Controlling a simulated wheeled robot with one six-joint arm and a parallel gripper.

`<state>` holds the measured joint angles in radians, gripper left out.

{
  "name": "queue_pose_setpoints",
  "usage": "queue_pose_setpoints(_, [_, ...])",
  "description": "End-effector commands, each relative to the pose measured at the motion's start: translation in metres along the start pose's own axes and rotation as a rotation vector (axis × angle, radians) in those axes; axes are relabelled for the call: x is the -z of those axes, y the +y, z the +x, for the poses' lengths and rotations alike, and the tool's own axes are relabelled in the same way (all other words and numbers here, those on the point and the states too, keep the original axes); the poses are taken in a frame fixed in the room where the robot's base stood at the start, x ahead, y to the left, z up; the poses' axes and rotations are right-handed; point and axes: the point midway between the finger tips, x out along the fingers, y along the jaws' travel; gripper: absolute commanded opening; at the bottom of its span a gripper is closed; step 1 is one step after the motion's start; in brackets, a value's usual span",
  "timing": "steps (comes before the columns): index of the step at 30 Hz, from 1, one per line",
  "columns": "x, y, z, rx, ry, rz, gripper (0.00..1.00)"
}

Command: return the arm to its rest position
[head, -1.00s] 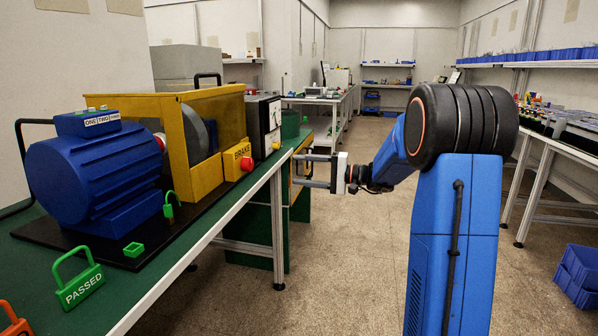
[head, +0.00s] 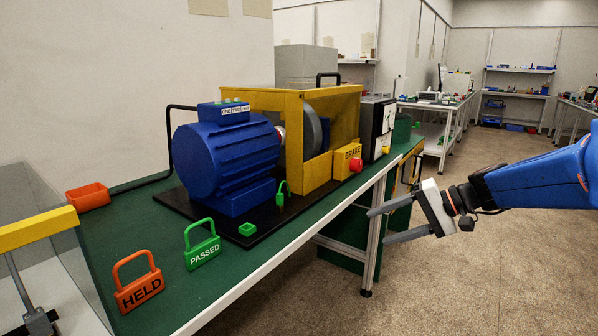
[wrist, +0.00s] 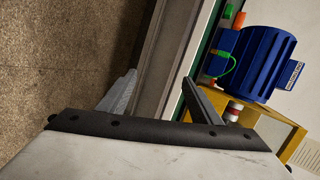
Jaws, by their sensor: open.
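My gripper (head: 388,224) is at the right in the head view, in front of the long edge of the green bench (head: 137,208). Its two grey fingers are apart with nothing between them, and they point left towards the bench. In the wrist view my gripper (wrist: 160,92) is also open and empty, with the pale bench edge beyond the fingers. My blue arm runs off the right side of the head view.
On the bench stand a blue motor (head: 225,160), a yellow brake frame (head: 330,95), a green PASSED tag (head: 202,245) and an orange HELD tag (head: 138,285). A clear-walled yellow-topped box (head: 38,228) is at the left. Open floor (head: 480,260) lies right of the bench.

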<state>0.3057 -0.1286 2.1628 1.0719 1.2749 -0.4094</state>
Motion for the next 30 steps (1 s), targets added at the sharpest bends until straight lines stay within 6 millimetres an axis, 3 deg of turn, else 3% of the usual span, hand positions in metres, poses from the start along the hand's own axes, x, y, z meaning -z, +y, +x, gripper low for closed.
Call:
queue_pose_setpoints(1, [-0.022,0.003,0.001,-0.049,-0.011,-0.021,0.58])
queue_pose_setpoints(6, [-0.08,0.026,0.0,-0.223,-0.031,-0.082,0.58])
queue_pose_setpoints(15, [-0.161,0.077,-0.02,-0.512,-0.007,-0.217,0.58])
queue_pose_setpoints(22, [-0.203,0.119,-0.046,-0.709,0.057,-0.343,0.58])
queue_pose_setpoints(30, [-0.226,0.152,-0.074,-0.866,0.145,-0.471,0.58])
